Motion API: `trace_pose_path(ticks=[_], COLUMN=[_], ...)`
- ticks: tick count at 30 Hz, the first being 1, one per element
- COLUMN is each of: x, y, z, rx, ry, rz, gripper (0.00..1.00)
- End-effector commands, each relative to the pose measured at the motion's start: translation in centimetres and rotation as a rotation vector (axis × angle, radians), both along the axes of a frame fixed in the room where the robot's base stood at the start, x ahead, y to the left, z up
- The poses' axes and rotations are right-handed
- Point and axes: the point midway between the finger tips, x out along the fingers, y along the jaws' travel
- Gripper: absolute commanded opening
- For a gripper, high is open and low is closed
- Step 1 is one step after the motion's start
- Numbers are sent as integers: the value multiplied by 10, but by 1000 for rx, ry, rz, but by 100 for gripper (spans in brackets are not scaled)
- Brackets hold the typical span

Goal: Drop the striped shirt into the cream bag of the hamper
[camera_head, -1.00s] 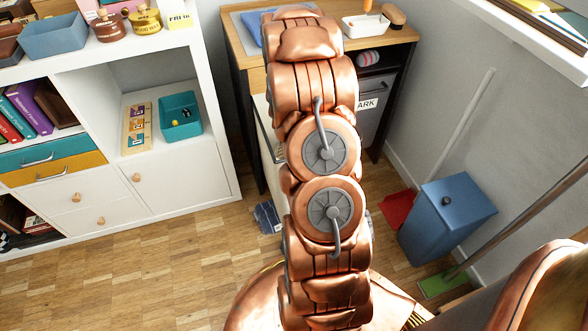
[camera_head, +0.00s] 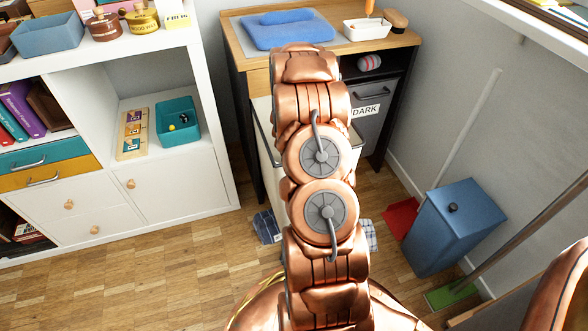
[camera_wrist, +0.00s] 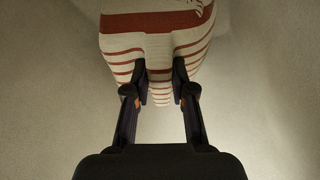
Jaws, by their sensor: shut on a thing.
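In the wrist view, my gripper (camera_wrist: 160,98) is shut on the striped shirt (camera_wrist: 150,45), cream with rust-red stripes. The shirt hangs bunched between and beyond the fingertips. Plain beige surfaces surround it on both sides; I cannot tell for certain whether they are the inside of the cream bag. In the head view, a strip of the cream bag of the hamper (camera_head: 267,160) shows left of my arm, under the wooden top. My arm hides most of it, along with the gripper and shirt. A grey bag with a DARK label (camera_head: 370,125) is to its right.
The wooden top (camera_head: 405,40) carries folded blue cloth (camera_head: 287,30), a white tray (camera_head: 366,28) and a brush (camera_head: 396,18). Dark cloth (camera_head: 267,227) lies on the floor beside my arm. A white shelf unit (camera_head: 180,165) stands left; a blue bin (camera_head: 455,230) stands right.

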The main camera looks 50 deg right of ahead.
Motion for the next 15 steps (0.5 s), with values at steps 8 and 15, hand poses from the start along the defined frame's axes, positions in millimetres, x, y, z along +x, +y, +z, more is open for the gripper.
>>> trace_pose_path(ticks=[8, 15], x=[4, 4], y=[-5, -5], z=[-13, -12], rx=[1, -1], ry=[-1, -1], rz=[0, 0], gripper=[0, 0])
